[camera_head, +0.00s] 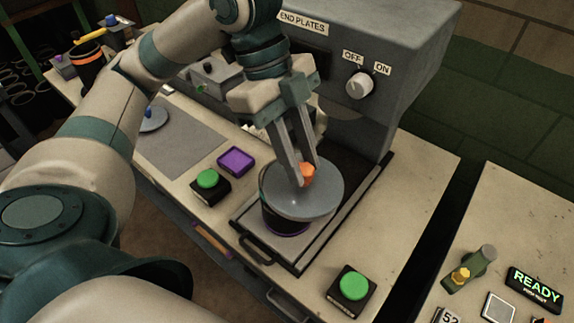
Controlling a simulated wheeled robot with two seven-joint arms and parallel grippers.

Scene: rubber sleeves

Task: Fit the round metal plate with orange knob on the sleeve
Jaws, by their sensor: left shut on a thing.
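The round metal plate (300,205) is in the middle of the view, lying close over the top of a dark sleeve (284,223). The sleeve stands upright on a metal tray in front of the grey machine. My left gripper (304,175) points down from above, its two long fingers shut on the orange knob (308,172) at the plate's centre. The plate hides the sleeve's top, so I cannot tell whether the two touch or are apart. The plate looks roughly level. My right gripper is not in view.
The grey machine (400,45) with an OFF/ON dial stands behind. Green buttons sit at left (207,179) and front right (354,285). A purple tray (236,161) and another metal plate (153,119) are at left. A second table with a READY sign (535,290) is at right.

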